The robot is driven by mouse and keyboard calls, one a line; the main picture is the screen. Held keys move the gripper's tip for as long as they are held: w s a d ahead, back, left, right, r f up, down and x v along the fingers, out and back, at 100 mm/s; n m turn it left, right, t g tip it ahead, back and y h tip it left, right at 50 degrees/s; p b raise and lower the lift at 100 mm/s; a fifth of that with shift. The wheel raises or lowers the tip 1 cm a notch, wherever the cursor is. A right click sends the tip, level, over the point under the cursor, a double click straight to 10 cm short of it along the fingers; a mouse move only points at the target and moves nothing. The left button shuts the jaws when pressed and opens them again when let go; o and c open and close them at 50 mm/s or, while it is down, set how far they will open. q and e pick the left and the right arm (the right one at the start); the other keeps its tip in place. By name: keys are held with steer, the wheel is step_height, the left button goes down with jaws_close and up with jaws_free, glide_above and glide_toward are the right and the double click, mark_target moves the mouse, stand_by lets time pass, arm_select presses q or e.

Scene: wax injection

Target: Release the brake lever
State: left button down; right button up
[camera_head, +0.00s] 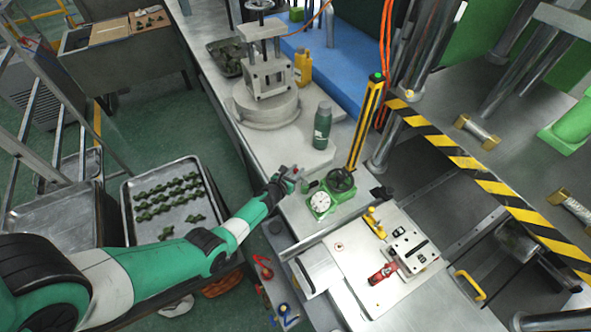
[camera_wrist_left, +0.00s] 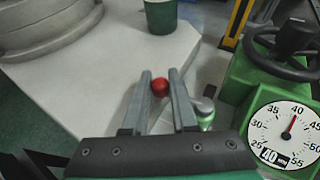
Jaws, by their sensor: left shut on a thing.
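The brake lever ends in a small red ball knob (camera_wrist_left: 160,87), which sits between the fingertips of my left gripper (camera_wrist_left: 159,92) in the left wrist view. The gripper is shut on this knob. In the head view my left gripper (camera_head: 291,174) is at the bench edge, just left of the green gauge unit, with a bit of red at its tips. The lever's shaft is mostly hidden by the fingers. A metal and green fitting (camera_wrist_left: 205,108) stands just right of the fingers. My right gripper is not in view.
A dial gauge (camera_head: 320,202) and a black handwheel (camera_head: 340,180) stand close right of the gripper. A green bottle (camera_head: 322,128) and a round metal base with a press (camera_head: 266,105) are behind. A yellow-black post (camera_head: 366,122) rises at the right.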

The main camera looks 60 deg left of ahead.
arm_select(q)
steer(key=shift+s+f, duration=0.1)
steer(key=shift+f, duration=0.05)
steer(key=c, duration=0.7)
jaws_free()
steer(key=shift+s+d+r+p, duration=0.15)
steer(key=shift+d+r+p, duration=0.05)
steer(key=shift+r+p, duration=0.25)
steer(key=p+v, duration=0.7)
steer(key=v, duration=0.3)
steer(key=shift+s+d, duration=0.2)
steer(key=shift+s, duration=0.2)
